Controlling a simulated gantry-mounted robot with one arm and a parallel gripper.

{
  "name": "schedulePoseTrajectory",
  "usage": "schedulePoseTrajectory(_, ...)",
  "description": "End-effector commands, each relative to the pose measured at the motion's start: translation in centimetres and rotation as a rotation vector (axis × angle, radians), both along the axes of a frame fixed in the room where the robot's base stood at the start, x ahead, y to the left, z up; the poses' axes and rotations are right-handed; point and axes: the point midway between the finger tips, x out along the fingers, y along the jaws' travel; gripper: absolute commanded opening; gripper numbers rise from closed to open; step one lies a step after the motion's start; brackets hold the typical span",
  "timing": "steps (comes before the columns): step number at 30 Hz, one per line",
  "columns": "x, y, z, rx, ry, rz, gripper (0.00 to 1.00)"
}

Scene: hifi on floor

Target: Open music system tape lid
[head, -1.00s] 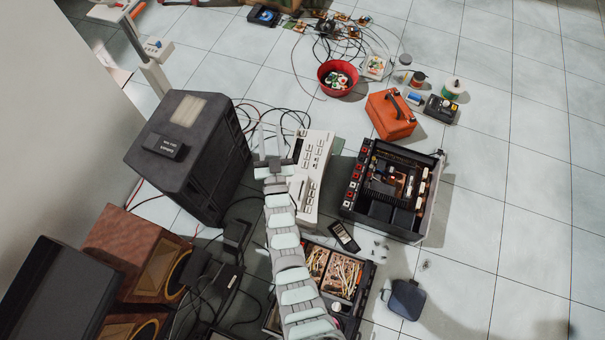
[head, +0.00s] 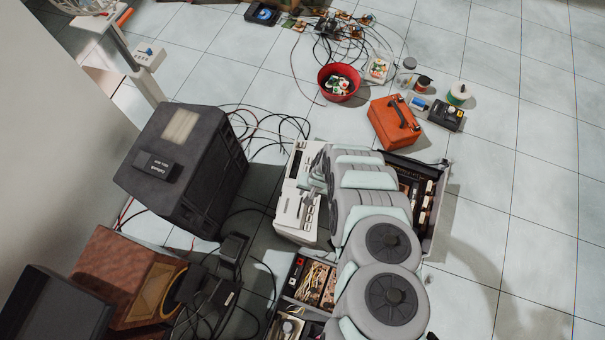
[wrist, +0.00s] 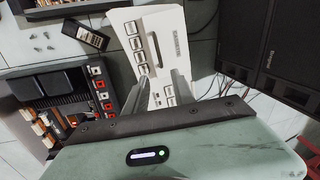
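The white music system (head: 294,192) stands on the tiled floor, its right side partly hidden by my arm in the head view. In the wrist view its white body (wrist: 172,22) shows rows of buttons and a panel with a dark slot and lettering, which looks like the tape lid (wrist: 167,45). The lid appears closed, lying flush. My gripper (wrist: 163,88) has its two grey fingers apart with nothing held. The fingertips are over the buttons just below the lid; contact cannot be told. In the head view my gripper (head: 316,186) is over the system's right half.
A large dark speaker-like box (head: 185,165) stands left of the system, with loose cables around it. An opened black chassis (wrist: 62,100) is on the other side. An orange case (head: 393,122) and a red bowl (head: 338,82) lie beyond. Open floor is at the right.

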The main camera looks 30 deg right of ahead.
Motion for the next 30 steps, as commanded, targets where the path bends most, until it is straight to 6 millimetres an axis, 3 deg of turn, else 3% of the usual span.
schedulePoseTrajectory(19,0.9,1.4,-9.5,0.001,0.002,-0.001,0.31)
schedulePoseTrajectory(30,1.3,1.6,-10.5,-0.001,0.0,-0.001,0.31)
